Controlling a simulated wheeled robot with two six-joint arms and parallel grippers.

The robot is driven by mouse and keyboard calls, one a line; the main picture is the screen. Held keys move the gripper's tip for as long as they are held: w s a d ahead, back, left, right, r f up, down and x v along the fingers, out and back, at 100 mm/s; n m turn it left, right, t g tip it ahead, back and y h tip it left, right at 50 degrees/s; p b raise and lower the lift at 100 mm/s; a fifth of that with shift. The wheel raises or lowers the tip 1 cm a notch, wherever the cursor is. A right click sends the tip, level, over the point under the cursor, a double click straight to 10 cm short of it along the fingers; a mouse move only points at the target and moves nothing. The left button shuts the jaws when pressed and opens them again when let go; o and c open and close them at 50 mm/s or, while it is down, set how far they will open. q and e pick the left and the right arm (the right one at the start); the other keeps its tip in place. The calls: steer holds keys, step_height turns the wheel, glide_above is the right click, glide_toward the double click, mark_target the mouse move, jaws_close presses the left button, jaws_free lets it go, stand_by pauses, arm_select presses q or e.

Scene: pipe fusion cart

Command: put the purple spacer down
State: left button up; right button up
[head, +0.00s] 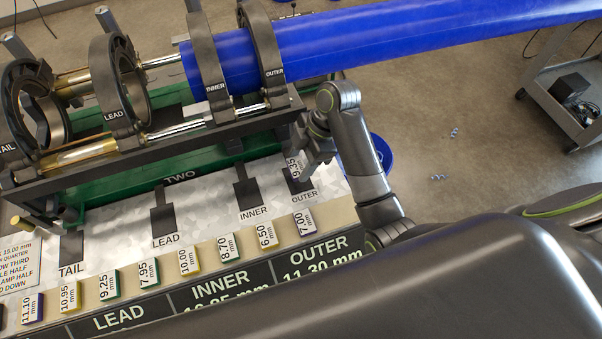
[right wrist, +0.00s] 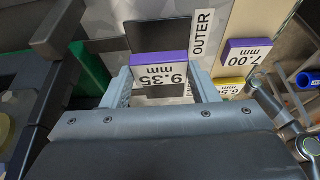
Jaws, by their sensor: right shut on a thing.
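The purple spacer (right wrist: 160,68), with a white face reading 9.35 mm, sits between the two pale fingers of my right gripper (right wrist: 161,88), which is shut on it. In the head view the spacer (head: 293,167) is over the dark patch above the OUTER label (head: 303,196) on the pale board. The wrist view shows the dark patch around it. I cannot tell whether its underside touches the board. The right gripper (head: 304,160) partly hides it in the head view. My left gripper is not in view.
A row of labelled spacers lines the board's front, including a purple 7.00 mm one (head: 304,222) and a yellow 6.50 mm one (head: 266,235). The TAIL, LEAD (head: 163,215) and INNER (head: 247,194) patches look empty. The clamp rig with a blue pipe (head: 330,45) stands close behind.

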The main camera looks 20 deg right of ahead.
mark_target(301, 170)
steer(key=shift+f, duration=0.3)
steer(key=shift+f+b, duration=0.35)
steer(key=shift+b, duration=0.15)
steer(key=shift+s+f, duration=0.1)
steer(key=shift+f, duration=1.1)
steer(key=o, duration=0.9)
steer(key=shift+f, duration=0.1)
steer(key=shift+o, duration=0.2)
